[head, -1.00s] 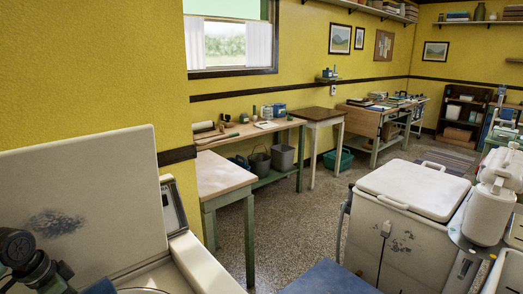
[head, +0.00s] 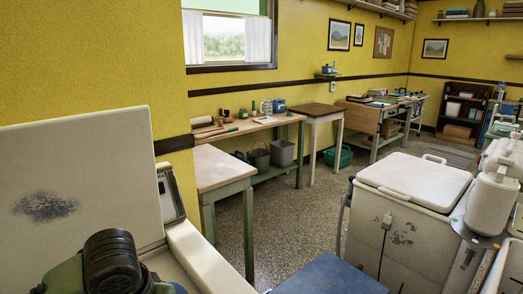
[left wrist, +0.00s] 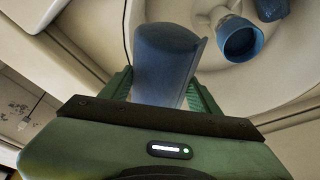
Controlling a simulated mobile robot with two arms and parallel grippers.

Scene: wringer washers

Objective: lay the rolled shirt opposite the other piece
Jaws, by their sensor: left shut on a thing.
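My left gripper (left wrist: 160,85) is shut on a blue rolled shirt (left wrist: 165,55), which stands out between its green fingers in the left wrist view. Beyond it is the pale round tub (left wrist: 205,12) of a machine. Inside the tub, to the right of the held roll, is a blue cylinder (left wrist: 241,40) with a hollow end. A darker blue piece (left wrist: 271,8) lies beside it, cut by the top edge. The held roll is apart from both in the picture; its height above the tub is unclear. My right gripper is not in view.
A raised cream lid (head: 75,195) stands behind my left arm at the left. A white wringer washer (head: 410,215) stands at the right. A blue surface (head: 330,275) lies between. A small table (head: 222,167) and workbench (head: 250,128) line the wall. Open floor (head: 290,215) lies beyond.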

